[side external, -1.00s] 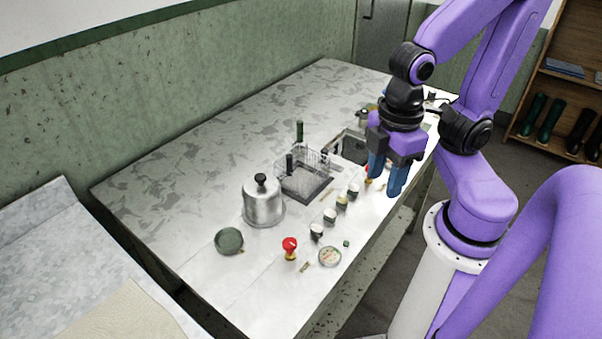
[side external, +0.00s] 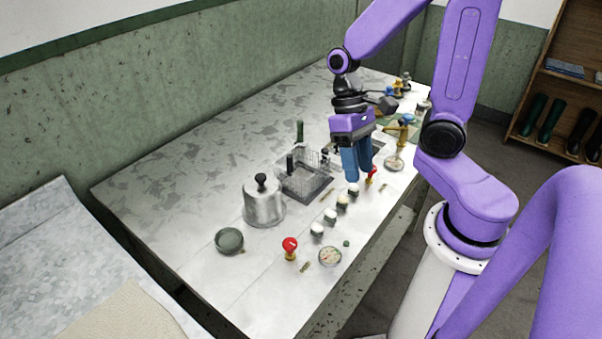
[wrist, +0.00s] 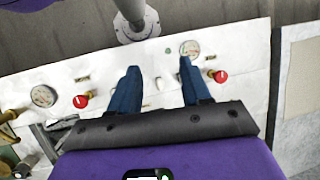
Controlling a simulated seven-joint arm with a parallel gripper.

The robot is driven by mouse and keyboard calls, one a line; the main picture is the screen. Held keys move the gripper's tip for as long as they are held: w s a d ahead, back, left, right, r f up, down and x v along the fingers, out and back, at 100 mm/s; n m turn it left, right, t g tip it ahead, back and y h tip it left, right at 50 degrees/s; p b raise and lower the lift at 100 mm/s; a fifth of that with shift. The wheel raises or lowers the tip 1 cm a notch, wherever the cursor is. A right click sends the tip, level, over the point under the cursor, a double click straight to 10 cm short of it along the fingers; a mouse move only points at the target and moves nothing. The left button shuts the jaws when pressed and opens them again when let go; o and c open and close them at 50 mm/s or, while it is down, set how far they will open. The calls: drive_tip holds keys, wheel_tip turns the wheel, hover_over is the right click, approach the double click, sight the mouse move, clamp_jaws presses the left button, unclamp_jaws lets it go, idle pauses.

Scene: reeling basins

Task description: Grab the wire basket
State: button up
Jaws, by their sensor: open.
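The wire basket (side external: 304,180) stands on the pale worktop in the side view, a wire-mesh box with dark upright handles and a dark lower part. My gripper (side external: 357,178) hangs to the right of it, fingers pointing down, above the row of small knobs and apart from the basket. The blue fingers are open with nothing between them; they also show spread apart in the wrist view (wrist: 159,67). I cannot make out the basket in the wrist view.
Red valve knobs (side external: 290,244), a gauge (side external: 330,256) and small white-topped knobs (side external: 317,229) line the front edge.

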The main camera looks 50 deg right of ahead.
sight(290, 176)
drive_tip(key=w+d+f+m+t+y, duration=0.1)
drive_tip(key=w+d+m+t+y, duration=0.3)
drive_tip(key=m, duration=0.6)
drive_tip(key=s+d+m+t, duration=0.1)
drive_tip(key=d+m+t, duration=0.1)
drive_tip(key=m+t, duration=0.55)
drive_tip(key=w+d+f+m+t+y, duration=0.15)
drive_tip(key=d+m+t, duration=0.25)
drive_tip(key=m, duration=0.8)
drive_tip(key=x, duration=1.7)
drive_tip(key=shift+w+a+r, duration=0.25)
drive_tip(key=shift+w+r, duration=0.05)
drive_tip(key=shift+c, duration=0.4)
clamp_jaws()
